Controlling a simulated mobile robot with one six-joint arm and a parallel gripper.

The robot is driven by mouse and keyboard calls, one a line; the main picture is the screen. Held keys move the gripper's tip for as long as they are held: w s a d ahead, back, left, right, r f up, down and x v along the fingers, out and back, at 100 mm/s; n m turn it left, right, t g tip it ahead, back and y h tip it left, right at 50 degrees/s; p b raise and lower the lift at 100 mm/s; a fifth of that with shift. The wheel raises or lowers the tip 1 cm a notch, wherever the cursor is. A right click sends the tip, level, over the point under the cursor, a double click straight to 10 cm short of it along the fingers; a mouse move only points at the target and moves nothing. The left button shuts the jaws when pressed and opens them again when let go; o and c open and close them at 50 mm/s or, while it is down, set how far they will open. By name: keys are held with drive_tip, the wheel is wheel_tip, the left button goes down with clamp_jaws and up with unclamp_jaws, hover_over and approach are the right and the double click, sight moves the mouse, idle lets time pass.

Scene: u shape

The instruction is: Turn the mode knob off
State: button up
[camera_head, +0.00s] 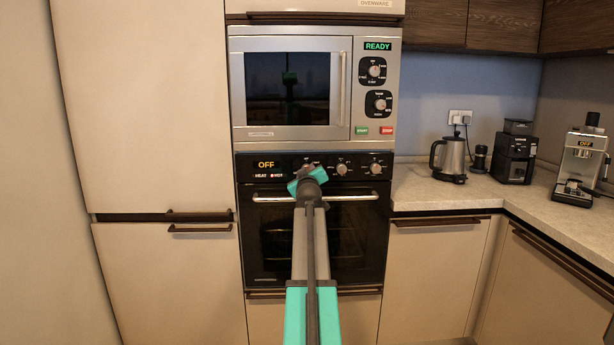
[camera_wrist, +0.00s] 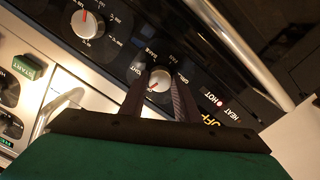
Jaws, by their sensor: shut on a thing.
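The mode knob (camera_wrist: 159,79) is a small round white-faced knob with a red pointer mark, on the black oven panel in the wrist view. Small words that look like cooking modes surround it. My gripper (camera_wrist: 161,88) has one dark finger on each side of the knob and is shut on it. In the head view my gripper (camera_head: 307,172) is at the left part of the oven panel and hides this knob. The oven display (camera_head: 266,165) reads OFF, and HEAT and HOT labels sit below it.
A second oven knob (camera_head: 341,168) and a third (camera_head: 376,168) sit to the right on the panel. The oven handle (camera_head: 352,197) runs just below. A microwave (camera_head: 291,88) is above. A kettle (camera_head: 449,158) and coffee machines stand on the right counter.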

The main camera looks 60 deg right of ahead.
drive_tip(key=shift+f+n+b, duration=0.15)
drive_tip(key=shift+n+b, duration=0.15)
drive_tip(key=shift+n, duration=1.1)
drive_tip(key=o, duration=1)
drive_tip(key=shift+o, duration=0.2)
drive_tip(key=shift+s+a, duration=0.1)
drive_tip(key=v, duration=1.3)
drive_tip(key=shift+s+a+p, duration=0.2)
drive_tip(key=shift+p, duration=0.15)
